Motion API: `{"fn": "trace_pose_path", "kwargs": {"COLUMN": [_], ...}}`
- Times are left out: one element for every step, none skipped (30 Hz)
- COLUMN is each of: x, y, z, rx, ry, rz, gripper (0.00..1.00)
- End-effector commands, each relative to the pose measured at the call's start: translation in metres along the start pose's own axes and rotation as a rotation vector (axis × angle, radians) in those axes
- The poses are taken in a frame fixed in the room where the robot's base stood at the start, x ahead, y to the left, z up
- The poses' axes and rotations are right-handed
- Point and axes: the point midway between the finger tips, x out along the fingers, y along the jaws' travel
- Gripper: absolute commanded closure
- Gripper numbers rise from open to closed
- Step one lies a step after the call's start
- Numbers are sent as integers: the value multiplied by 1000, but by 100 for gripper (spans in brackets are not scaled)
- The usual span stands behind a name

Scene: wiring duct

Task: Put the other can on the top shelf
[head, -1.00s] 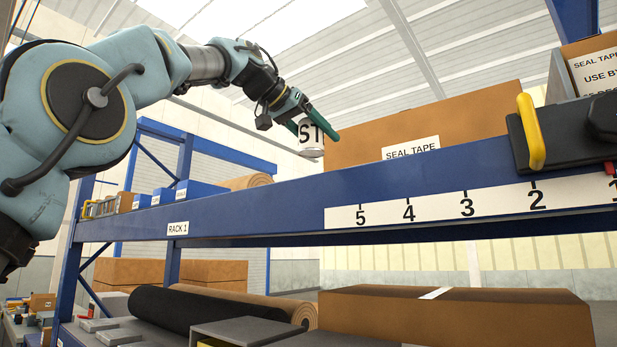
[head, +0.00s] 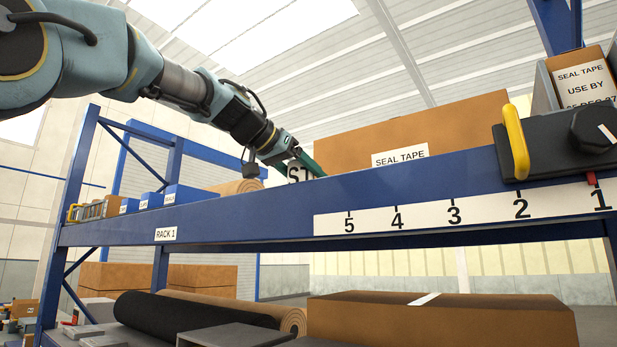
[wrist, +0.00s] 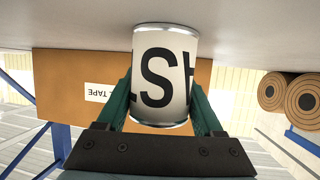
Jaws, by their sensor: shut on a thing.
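My gripper (head: 307,165) has its green fingers shut on a white can (head: 297,175) with large black letters. In the head view the can's lower part is hidden behind the blue front beam of the top shelf (head: 245,217). In the wrist view, which is upside down, the can (wrist: 165,60) sits between both fingers. Its far end overlaps the pale grey shelf surface (wrist: 60,18); I cannot tell whether they touch.
A large cardboard box (head: 450,130) labelled SEAL TAPE stands right of the can. Brown rolls (wrist: 305,95) and blue bins (head: 185,195) are to the left in the head view. A black device with a yellow handle (head: 515,143) is on the beam at right.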

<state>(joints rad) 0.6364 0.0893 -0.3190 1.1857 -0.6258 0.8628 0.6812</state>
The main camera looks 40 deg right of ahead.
Motion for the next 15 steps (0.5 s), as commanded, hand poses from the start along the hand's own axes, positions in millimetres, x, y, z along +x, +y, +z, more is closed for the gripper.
{"fn": "trace_pose_path", "kwargs": {"x": [0, 0, 0, 0, 0, 1, 0, 0, 0, 0, 0, 0, 0, 0, 0], "y": [0, 0, 0, 0, 0, 0, 0, 0, 0, 0, 0, 0, 0, 0, 0], "z": [-1, -1, -1, 0, 0, 2, 1, 1, 1, 1, 1, 1, 1, 1, 1], "rx": [1, 1, 1, 1, 1, 1, 1, 1, 1, 1, 1, 1, 1, 1, 1], "ry": [1, 1, 1, 1, 1, 1, 0, 0, 0, 0, 0, 0, 0, 0, 0], "rz": [0, 0, 0, 0, 0, 0, 0, 0, 0, 0, 0, 0, 0, 0, 0], "gripper": [100, 100, 100, 100, 100, 100, 28, 25, 20, 17, 14, 9, 6, 2, 1]}}
